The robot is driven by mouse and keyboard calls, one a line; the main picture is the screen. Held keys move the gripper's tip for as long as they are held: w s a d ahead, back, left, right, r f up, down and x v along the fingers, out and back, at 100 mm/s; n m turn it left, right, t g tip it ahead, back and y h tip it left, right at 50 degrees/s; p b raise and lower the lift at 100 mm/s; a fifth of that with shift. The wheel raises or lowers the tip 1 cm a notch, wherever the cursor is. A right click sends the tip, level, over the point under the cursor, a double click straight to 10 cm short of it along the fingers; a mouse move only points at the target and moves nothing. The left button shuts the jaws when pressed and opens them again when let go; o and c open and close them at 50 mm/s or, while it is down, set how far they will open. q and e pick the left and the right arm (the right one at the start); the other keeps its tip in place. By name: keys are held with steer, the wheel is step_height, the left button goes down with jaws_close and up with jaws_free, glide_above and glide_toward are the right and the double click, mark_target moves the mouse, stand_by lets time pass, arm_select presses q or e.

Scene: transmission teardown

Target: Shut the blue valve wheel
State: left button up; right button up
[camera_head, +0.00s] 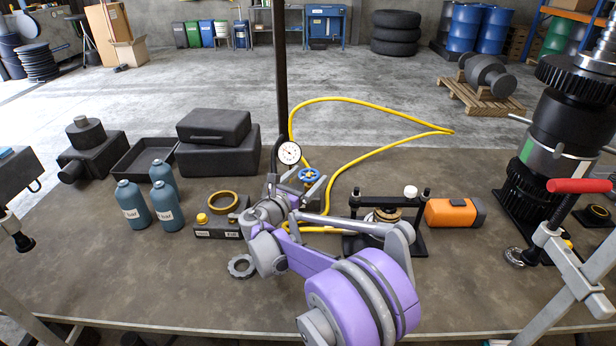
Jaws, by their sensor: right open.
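The blue valve wheel (308,174) is small and sits beside a round white pressure gauge (289,153) near the middle of the bench. My right gripper (304,188) is open, on the near side of the wheel, with its grey fingers close to it. I cannot tell whether the fingers touch the wheel or stand around it. My purple and grey right arm hides the valve body below. My left gripper is out of view.
A yellow hose (372,103) loops behind the wheel, and a tall black post (280,75) rises behind the gauge. Blue bottles (133,206) and black cases (217,151) stand left. A black press frame (388,203) and orange box (450,212) stand right.

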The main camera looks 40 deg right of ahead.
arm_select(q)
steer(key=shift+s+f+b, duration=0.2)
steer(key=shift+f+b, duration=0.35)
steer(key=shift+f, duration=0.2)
arm_select(e)
steer(key=v, duration=1)
